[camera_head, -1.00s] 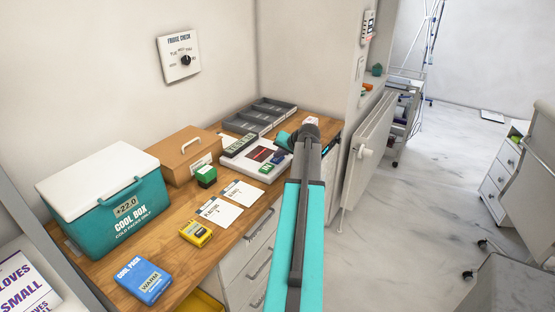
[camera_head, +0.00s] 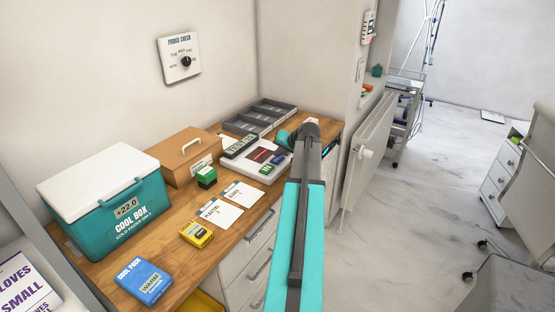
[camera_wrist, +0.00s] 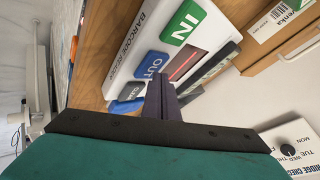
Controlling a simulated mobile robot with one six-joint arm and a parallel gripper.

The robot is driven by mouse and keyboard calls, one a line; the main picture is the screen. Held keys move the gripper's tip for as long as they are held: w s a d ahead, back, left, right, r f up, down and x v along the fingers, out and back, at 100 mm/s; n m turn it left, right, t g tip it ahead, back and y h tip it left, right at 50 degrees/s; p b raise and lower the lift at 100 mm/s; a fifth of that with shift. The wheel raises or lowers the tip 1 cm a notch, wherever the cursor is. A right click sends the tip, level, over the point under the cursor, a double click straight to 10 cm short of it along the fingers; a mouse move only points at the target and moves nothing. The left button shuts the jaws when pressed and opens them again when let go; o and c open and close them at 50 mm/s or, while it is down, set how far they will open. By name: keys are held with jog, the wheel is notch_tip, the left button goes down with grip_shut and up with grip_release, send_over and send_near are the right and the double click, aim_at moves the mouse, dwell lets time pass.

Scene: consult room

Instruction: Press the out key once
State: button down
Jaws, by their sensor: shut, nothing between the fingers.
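The blue OUT key (camera_wrist: 151,65) sits on the white barcode reader (camera_wrist: 205,25), between the green IN key (camera_wrist: 183,22) and a dark grey key (camera_wrist: 131,91). My gripper (camera_wrist: 158,80) is shut and empty, its tips overlapping the lower edge of the OUT key in the wrist view. I cannot tell whether they touch it. In the head view the barcode reader (camera_head: 257,174) lies on the wooden counter, with the green key (camera_head: 267,169) and blue key (camera_head: 277,161) showing. There my arm hides the gripper's tips.
A grey compartment tray (camera_head: 262,115) stands behind the reader. A brown box (camera_head: 180,160), a teal cool box (camera_head: 110,215), two cards (camera_head: 220,213), a yellow device (camera_head: 197,234) and a blue cool pack (camera_head: 143,281) occupy the counter (camera_head: 188,200). A radiator (camera_head: 368,150) is to the right.

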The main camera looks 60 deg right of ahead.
aim_at(279, 161)
jog(key=shift+r, duration=0.35)
jog(key=shift+r+p, duration=1.2)
jog(key=shift+r, duration=1.3)
jog(key=shift+s, duration=0.1)
